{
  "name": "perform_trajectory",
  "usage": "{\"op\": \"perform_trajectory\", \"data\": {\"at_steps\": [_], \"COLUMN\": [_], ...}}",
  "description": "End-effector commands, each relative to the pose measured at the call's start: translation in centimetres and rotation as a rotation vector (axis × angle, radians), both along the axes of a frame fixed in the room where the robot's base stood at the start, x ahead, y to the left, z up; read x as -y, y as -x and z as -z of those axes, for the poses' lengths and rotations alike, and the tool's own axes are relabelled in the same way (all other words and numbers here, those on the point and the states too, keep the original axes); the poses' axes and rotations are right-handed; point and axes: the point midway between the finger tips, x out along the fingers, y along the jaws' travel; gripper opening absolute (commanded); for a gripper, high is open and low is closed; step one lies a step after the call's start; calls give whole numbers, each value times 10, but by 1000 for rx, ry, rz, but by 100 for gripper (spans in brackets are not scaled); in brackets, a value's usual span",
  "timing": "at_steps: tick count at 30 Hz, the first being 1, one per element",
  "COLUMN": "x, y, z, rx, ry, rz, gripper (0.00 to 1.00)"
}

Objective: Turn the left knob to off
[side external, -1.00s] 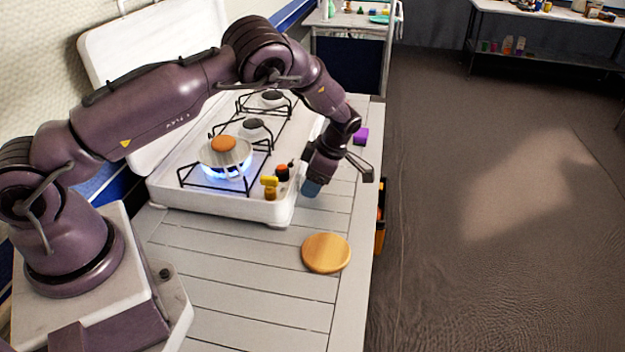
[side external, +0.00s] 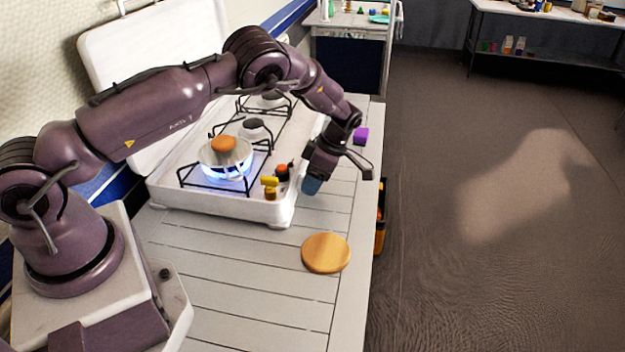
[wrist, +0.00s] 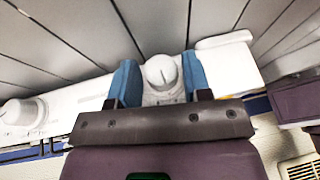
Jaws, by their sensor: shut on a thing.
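A white stove (side external: 215,203) stands on the slatted table, and a blue flame (side external: 228,172) burns under a pan (side external: 240,155) on its near burner. My gripper (side external: 312,186) is at the stove's front, towards the near end; the knobs are hidden in the side external view. In the wrist view, my gripper (wrist: 160,78) has its blue fingers on either side of a white round knob (wrist: 160,71) and is shut on it. The raised grip of this knob points roughly up and down in the picture. A second white knob (wrist: 19,112) shows at the far left.
A round wooden board (side external: 326,253) lies on the table (side external: 240,290) near the stove. A yellow-topped shaker (side external: 270,187) and a red-topped one (side external: 283,172) stand on the stove's edge. The near table is otherwise clear.

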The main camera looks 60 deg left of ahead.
Motion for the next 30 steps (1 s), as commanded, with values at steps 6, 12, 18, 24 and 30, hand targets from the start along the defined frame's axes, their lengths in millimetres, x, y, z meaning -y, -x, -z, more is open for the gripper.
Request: {"op": "perform_trajectory", "data": {"at_steps": [6, 12, 18, 24, 30], "x": [-2, -3, -3, -3, -3], "y": [-2, -3, -3, -4, -4], "z": [1, 1, 1, 0, 0], "rx": [-108, -187, -239, -265, -270], "ry": [111, 190, 242, 265, 270], "rz": [-2, -2, -2, -2, -2], "gripper": [21, 21, 21, 21, 21]}}
